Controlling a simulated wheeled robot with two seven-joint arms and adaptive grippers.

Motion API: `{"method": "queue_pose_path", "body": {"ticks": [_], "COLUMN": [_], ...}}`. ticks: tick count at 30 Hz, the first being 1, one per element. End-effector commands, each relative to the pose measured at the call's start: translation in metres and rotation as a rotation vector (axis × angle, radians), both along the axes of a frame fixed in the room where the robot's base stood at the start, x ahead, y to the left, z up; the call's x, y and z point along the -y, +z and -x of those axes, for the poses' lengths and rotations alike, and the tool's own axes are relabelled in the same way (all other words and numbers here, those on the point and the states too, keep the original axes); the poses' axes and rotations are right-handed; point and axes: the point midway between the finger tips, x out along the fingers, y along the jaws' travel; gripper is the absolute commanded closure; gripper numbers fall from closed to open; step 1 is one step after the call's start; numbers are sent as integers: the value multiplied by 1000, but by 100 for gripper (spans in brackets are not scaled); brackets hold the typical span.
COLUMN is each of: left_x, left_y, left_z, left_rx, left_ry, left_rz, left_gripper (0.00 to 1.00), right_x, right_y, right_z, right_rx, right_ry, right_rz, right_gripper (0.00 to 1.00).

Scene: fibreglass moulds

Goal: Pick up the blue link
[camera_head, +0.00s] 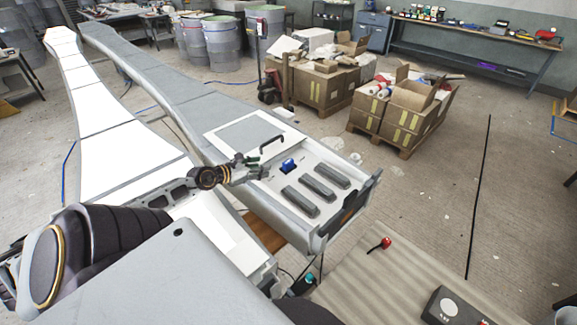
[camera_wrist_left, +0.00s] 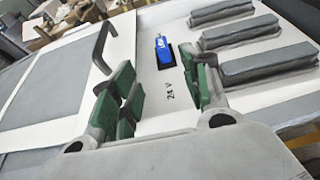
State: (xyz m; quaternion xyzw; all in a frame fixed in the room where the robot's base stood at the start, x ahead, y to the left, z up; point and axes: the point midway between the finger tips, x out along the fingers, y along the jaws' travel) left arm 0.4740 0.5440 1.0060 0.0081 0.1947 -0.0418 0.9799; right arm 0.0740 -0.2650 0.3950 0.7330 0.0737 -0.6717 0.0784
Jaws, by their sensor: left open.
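The blue link (camera_head: 289,165) is a small blue piece on the white tray (camera_head: 262,192) of the mould. In the left wrist view the blue link (camera_wrist_left: 163,48) stands in a dark slot beside the marking "24 V". My left gripper (camera_head: 258,168) is just left of the link in the head view. In the left wrist view the green-padded fingers of my left gripper (camera_wrist_left: 163,85) are spread apart, and the link shows beyond the gap between them. Nothing is between the fingers. My right gripper is not in view.
Several grey blocks (camera_head: 318,187) lie in the tray beside the link. A dark handle (camera_head: 271,142) rises from the lid behind it, and shows left of the link in the left wrist view (camera_wrist_left: 101,46). A red-knobbed lever (camera_head: 385,242) stands on the striped surface at the lower right.

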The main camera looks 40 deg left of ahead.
Motion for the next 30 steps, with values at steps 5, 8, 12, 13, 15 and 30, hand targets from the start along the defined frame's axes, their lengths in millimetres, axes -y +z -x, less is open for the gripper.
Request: {"method": "queue_pose_path", "body": {"ticks": [5,8,12,13,15,30], "left_x": [1,1,2,2,2,5], "left_y": [-3,-6,-9,-9,-12,-23], "left_z": [-10,-16,-25,-26,-30,-56], "left_rx": [1,0,1,2,0,1], "left_ry": [-1,0,-1,-1,0,0], "left_rz": [0,-1,-2,-2,-1,0], "left_gripper": [54,54,54,54,54,54], "right_x": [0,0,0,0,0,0], "right_y": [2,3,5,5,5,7], "right_z": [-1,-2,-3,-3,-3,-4], "right_rx": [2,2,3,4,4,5], "right_ry": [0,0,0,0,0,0], "right_rz": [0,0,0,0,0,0], "right_gripper": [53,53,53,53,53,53]}}
